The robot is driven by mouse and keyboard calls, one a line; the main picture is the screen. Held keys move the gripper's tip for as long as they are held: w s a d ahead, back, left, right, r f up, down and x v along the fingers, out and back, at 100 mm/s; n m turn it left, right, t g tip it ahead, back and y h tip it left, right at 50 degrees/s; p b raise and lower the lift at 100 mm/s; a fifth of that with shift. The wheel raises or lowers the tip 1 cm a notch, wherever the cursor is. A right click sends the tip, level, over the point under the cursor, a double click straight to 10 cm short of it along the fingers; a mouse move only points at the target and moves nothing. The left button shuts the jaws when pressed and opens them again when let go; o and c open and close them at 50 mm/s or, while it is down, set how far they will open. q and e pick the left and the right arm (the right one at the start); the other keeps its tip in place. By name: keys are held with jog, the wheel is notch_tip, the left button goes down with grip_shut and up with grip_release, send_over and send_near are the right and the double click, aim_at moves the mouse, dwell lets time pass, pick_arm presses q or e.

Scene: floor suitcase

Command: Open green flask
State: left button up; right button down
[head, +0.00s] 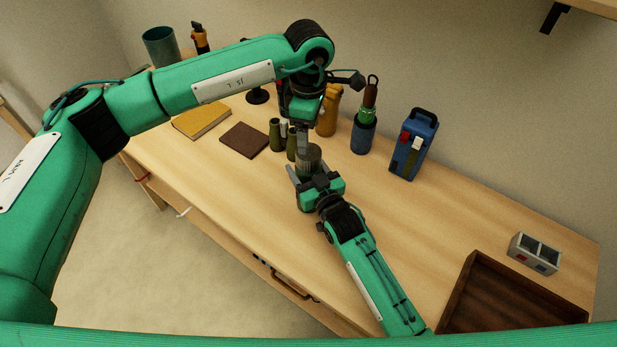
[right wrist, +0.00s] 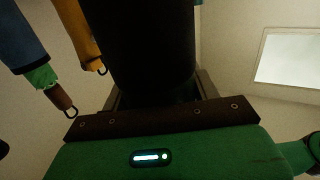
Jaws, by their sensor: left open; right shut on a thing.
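My right gripper (head: 308,175) is shut around a dark grey cylinder (head: 309,157), held near the middle of the table. In the right wrist view the cylinder (right wrist: 140,45) looks almost black between the fingers; I cannot tell whether it is the green flask. My left gripper (head: 303,138) reaches down from above, open, with its fingers at the cylinder's top; I cannot tell if they touch it. A blue bottle with a green neck and brown looped cap (head: 364,133) stands upright behind, to the right.
A mustard bottle (head: 327,115) and a blue box with a handle (head: 413,145) stand at the back. A brown tray (head: 510,300) is at front right. The table between is clear.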

aim_at(309, 157)
pick_arm(q)
jog(key=m, duration=1.3)
jog(key=shift+f, duration=4)
jog(key=shift+c, duration=0.2)
